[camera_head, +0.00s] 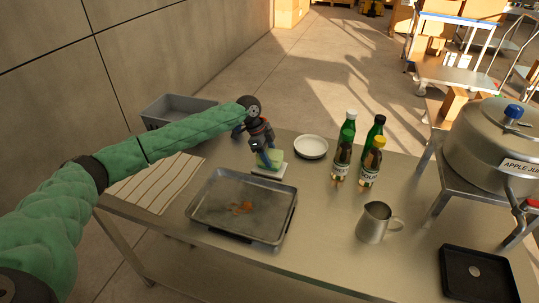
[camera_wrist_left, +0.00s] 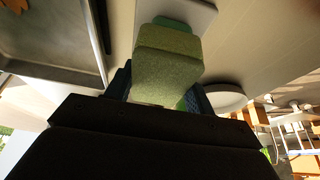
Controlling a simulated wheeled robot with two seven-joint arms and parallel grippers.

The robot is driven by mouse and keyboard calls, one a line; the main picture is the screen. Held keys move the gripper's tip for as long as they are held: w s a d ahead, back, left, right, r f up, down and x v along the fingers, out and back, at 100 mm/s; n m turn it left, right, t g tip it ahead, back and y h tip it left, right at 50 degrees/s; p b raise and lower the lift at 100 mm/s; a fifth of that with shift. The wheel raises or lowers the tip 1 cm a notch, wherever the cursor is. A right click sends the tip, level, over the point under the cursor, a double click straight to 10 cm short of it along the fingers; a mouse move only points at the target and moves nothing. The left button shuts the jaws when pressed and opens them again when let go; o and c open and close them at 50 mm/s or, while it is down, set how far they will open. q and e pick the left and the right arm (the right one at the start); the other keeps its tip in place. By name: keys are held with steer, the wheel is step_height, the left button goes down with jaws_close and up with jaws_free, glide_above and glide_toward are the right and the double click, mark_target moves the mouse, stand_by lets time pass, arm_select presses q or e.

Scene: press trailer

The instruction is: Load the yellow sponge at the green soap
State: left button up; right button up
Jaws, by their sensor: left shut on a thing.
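My left gripper (camera_head: 266,160) reaches down over a small white slab (camera_head: 282,175) on the steel table. In the left wrist view the gripper (camera_wrist_left: 160,98) is shut on a yellow sponge (camera_wrist_left: 166,62), which looks olive in the shade. Beyond the sponge, the edge of the green soap (camera_wrist_left: 172,23) shows on the pale slab (camera_wrist_left: 203,16). The sponge overlaps the soap in this view; I cannot tell whether they touch. In the head view a pale green block (camera_head: 273,156) shows by the fingers, and sponge and soap are hard to tell apart there. My right gripper is out of view.
A metal tray (camera_head: 215,215) with brown residue lies in front of the slab. A striped cloth (camera_head: 150,190) and grey bin (camera_head: 165,107) are left. A white bowl (camera_head: 311,147), bottles (camera_head: 343,150) and a steel pitcher (camera_head: 373,225) stand right. The table's front middle is clear.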

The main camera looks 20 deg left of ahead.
mark_target(269, 153)
arm_select(q)
steer(key=shift+r+p, duration=2.45)
steer(key=shift+r, duration=1)
